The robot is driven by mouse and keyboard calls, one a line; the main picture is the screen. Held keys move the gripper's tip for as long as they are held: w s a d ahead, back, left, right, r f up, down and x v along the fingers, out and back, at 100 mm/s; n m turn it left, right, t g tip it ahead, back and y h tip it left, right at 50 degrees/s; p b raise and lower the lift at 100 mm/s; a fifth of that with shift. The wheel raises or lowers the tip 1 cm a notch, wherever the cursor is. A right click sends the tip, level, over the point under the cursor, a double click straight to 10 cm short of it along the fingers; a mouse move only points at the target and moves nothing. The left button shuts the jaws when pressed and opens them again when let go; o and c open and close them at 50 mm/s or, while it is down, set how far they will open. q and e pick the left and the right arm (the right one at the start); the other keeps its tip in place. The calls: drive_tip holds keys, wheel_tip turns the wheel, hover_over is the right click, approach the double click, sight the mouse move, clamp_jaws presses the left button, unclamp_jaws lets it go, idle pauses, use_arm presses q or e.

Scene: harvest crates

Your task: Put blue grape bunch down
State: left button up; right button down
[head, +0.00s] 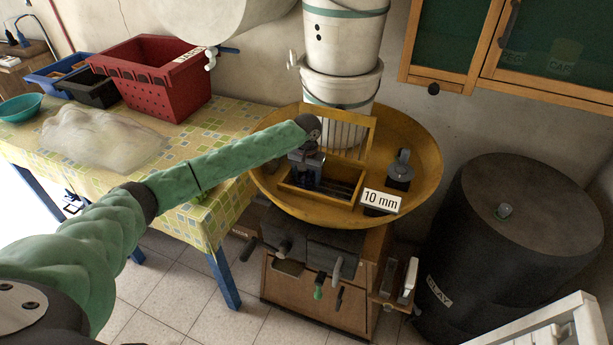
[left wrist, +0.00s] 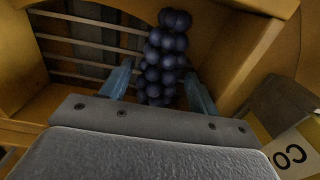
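The blue grape bunch (left wrist: 166,52) shows dark and upright in the left wrist view, between the two fingers of my left gripper (left wrist: 160,84). Narrow gaps show between the grapes and both fingers, so the gripper looks open around the bunch. In the head view my left gripper (head: 307,172) points down into a wooden box (head: 327,197) in a round yellow basin (head: 425,150). The bunch cannot be made out clearly there, and what lies beneath it is hidden. My right gripper is not in view.
A "10 mm" label (head: 381,201) and a grey-topped fixture (head: 401,168) stand right of the box. White buckets (head: 343,85) rise behind the basin. Left, a table holds a red crate (head: 165,95) and a clear bag (head: 100,138). A black barrel (head: 520,240) stands right.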

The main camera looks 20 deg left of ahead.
sight(307, 176)
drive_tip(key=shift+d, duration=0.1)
use_arm(q)
drive_tip(key=shift+r, duration=0.2)
wheel_tip(307, 176, up, 12)
drive_tip(key=b, duration=0.4)
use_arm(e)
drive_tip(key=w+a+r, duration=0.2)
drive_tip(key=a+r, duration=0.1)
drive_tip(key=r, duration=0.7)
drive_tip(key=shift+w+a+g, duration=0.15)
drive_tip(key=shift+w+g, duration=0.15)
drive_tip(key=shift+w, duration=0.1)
use_arm(q)
drive_tip(key=shift+f, duration=0.1)
